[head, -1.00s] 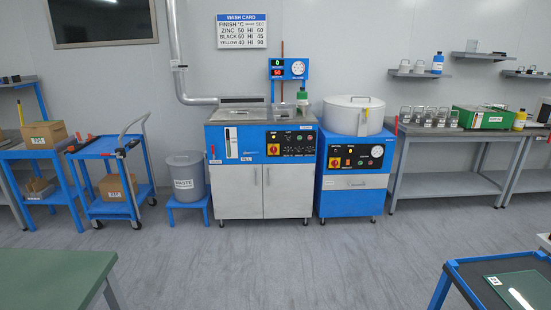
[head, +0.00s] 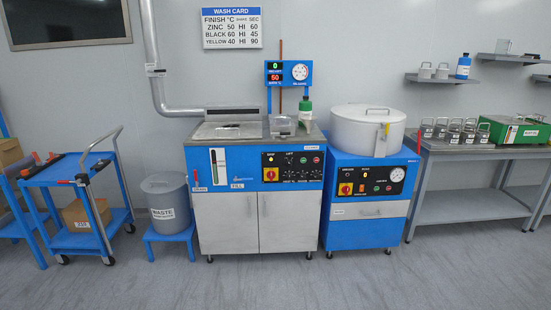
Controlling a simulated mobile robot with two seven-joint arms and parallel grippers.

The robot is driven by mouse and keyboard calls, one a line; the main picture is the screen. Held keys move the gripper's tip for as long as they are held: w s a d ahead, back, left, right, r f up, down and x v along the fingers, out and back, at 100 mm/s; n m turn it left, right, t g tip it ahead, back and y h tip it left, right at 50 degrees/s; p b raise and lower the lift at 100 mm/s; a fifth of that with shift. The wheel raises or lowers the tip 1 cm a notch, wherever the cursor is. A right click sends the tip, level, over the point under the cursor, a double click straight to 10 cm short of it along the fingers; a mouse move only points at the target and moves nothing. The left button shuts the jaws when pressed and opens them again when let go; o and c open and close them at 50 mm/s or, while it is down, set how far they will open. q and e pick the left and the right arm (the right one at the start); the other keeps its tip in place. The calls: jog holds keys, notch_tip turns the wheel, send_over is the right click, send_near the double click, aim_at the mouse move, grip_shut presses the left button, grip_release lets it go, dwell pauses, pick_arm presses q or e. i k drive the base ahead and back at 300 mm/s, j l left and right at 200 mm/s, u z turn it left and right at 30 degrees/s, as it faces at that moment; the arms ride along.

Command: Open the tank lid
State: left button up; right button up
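The wash tank (head: 255,185) is a blue and white cabinet in the middle of the head view. Its grey lid (head: 229,131) lies flat over the left part of its top and looks closed. A small clear container (head: 281,125) and a green bottle (head: 305,112) stand on the top, right of the lid. The front carries a control panel (head: 293,168), a level gauge and a red handle at the left. Neither of my grippers shows in the view.
A blue machine with a round white lidded drum (head: 367,131) stands right of the tank. A grey waste bin (head: 166,203) on a blue stand and a blue trolley (head: 82,195) are at the left. The grey floor (head: 300,285) in front is clear.

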aim_at(230, 126)
jog(key=i+j+z, duration=0.1)
jog(key=i+j, duration=0.15)
jog(key=i, duration=0.25)
jog(key=i+j+z, duration=0.1)
jog(key=i+j, duration=0.2)
jog(key=i, duration=0.15)
jog(key=i+j+u, duration=0.35)
jog(key=j, duration=0.25)
jog(key=i+l+u, duration=0.35)
jog(key=i, duration=0.3)
jog(key=i+l+u, duration=0.4)
jog(key=i+l, duration=0.15)
jog(key=l, duration=0.1)
